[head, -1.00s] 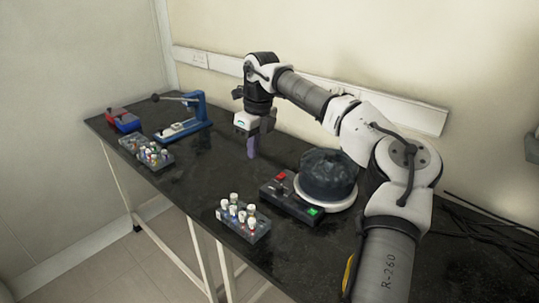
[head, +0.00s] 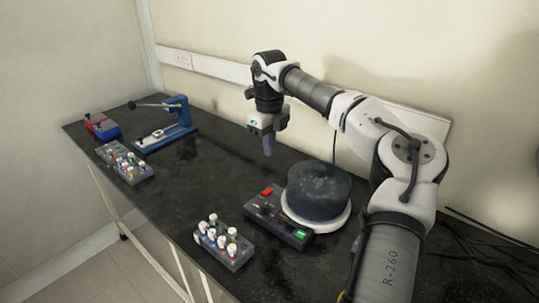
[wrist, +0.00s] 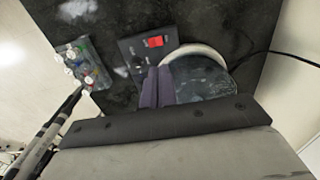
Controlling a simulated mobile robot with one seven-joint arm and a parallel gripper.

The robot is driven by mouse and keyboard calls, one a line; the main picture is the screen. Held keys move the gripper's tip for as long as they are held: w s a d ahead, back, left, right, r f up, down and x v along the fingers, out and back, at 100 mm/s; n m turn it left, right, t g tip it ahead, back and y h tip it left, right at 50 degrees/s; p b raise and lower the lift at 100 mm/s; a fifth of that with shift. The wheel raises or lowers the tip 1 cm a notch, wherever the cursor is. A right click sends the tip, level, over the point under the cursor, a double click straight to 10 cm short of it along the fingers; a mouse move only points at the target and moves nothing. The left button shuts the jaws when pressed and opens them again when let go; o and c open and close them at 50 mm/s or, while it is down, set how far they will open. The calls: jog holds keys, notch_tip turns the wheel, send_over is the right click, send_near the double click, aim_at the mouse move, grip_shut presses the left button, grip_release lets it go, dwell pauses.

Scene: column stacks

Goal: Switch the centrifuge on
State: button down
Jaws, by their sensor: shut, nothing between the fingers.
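The centrifuge (head: 318,190) is a dark round drum on a white base, at the right part of the black table. Its control box (head: 272,222) is joined at its front left, with a red switch (head: 267,191), a dark knob and a lit green button (head: 300,234). In the wrist view the red switch (wrist: 155,41) shows on the box, while the green button is hidden. My gripper (head: 268,152) is shut and empty, pointing down above the table, behind and left of the control box. In the wrist view its fingers (wrist: 158,72) overlap the box and drum edge.
A rack of capped vials (head: 238,253) stands left of the control box, near the table's front edge. A second vial rack (head: 128,168), a blue lever press (head: 180,118) and a red and blue box (head: 101,127) are at the far left. Mid-table is clear.

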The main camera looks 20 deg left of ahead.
aim_at(269, 189)
notch_tip(269, 189, down, 12)
jog(key=shift+f+p, duration=0.1)
jog(key=shift+p, duration=1.1)
